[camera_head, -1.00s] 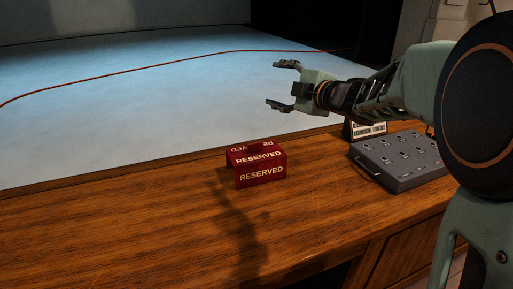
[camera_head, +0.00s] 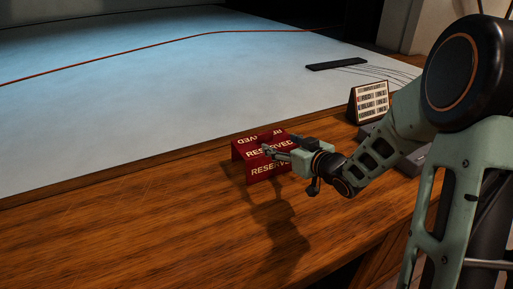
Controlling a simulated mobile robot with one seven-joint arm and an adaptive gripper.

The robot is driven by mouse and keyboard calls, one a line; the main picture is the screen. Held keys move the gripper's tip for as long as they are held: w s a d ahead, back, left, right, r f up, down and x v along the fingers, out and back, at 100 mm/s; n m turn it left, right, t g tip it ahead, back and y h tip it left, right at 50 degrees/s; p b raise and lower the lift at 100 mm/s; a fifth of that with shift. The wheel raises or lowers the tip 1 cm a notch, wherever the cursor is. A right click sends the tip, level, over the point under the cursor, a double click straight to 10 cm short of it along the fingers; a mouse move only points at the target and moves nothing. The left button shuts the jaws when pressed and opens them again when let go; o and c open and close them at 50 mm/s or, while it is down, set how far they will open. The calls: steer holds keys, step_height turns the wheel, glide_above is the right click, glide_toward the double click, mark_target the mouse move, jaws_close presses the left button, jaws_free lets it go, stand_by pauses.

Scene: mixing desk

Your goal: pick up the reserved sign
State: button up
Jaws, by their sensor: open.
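The reserved sign (camera_head: 244,153) is a red folded sign with white "RESERVED" lettering. It stands on the wooden desk near the desk's far edge. My gripper (camera_head: 277,147) is open at the right side of the sign, with its fingers pointing left. The fingers overlap the sign in this view and cover part of its lettering. I cannot tell whether they touch it.
A small sign with printed rows (camera_head: 370,102) stands at the right of the desk (camera_head: 150,225). A grey control box (camera_head: 412,160) is partly hidden behind my arm. The desk left of the sign is clear. A pale floor (camera_head: 130,110) with a red cable (camera_head: 130,57) lies beyond.

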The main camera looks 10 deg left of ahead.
mark_target(266, 136)
steer(key=shift+m, duration=0.3)
steer(key=x, duration=0.5)
steer(key=shift+s+d+f, duration=0.1)
steer(key=shift+s+f, duration=0.05)
steer(key=shift+f, duration=0.2)
steer(key=shift+b+x, duration=0.4)
steer(key=shift+x, duration=2.6)
steer(key=shift+r, duration=0.2)
jaws_close()
